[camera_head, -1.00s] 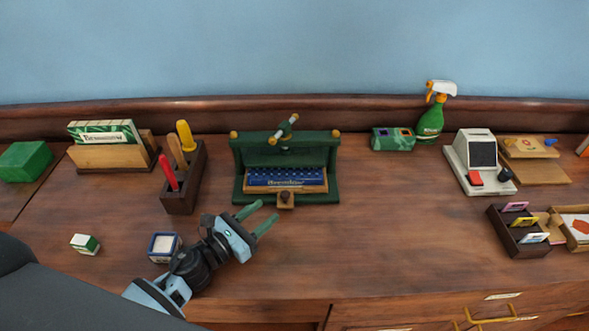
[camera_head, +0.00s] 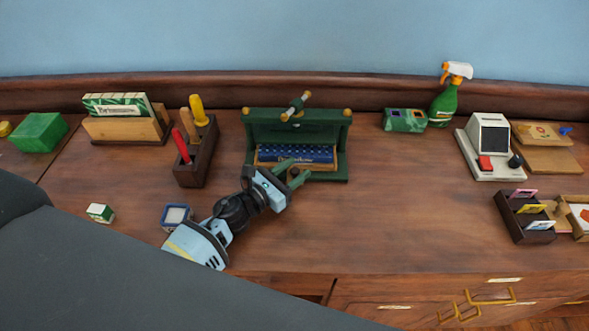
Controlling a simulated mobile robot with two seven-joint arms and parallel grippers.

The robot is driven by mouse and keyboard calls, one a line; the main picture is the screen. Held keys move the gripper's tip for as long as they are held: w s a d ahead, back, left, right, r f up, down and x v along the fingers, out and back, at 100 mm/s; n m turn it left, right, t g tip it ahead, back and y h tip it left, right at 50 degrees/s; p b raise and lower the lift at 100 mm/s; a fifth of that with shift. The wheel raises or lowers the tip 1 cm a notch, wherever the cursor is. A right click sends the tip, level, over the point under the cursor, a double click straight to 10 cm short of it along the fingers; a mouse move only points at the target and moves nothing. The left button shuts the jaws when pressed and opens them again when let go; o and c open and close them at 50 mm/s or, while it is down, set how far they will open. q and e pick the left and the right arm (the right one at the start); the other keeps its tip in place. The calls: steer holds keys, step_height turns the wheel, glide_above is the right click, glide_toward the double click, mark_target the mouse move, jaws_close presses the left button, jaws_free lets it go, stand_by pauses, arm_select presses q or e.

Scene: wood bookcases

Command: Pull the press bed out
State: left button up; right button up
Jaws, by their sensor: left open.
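The green press (camera_head: 300,124) stands at the back middle of the wooden desk, with a handle (camera_head: 296,106) on top. Its press bed (camera_head: 269,166) has a wooden edge and carries a blue patterned book (camera_head: 296,154); it sits inside the press. My left gripper (camera_head: 291,170) is open, its green fingers at the front of the bed, around or beside the small front knob, which is mostly hidden behind them. I cannot tell whether they touch it. My right gripper is not in view.
A tool holder (camera_head: 194,158) stands left of the press, with a card rack (camera_head: 125,123) farther left. A small blue-rimmed box (camera_head: 176,216) lies near my left wrist. A spray bottle (camera_head: 446,98) and card reader (camera_head: 490,146) stand right. Desk right of the gripper is clear.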

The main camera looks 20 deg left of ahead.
arm_select(q)
steer(key=shift+w+d, duration=0.15)
steer(key=shift+w, duration=0.1)
jaws_close()
stand_by(0.4)
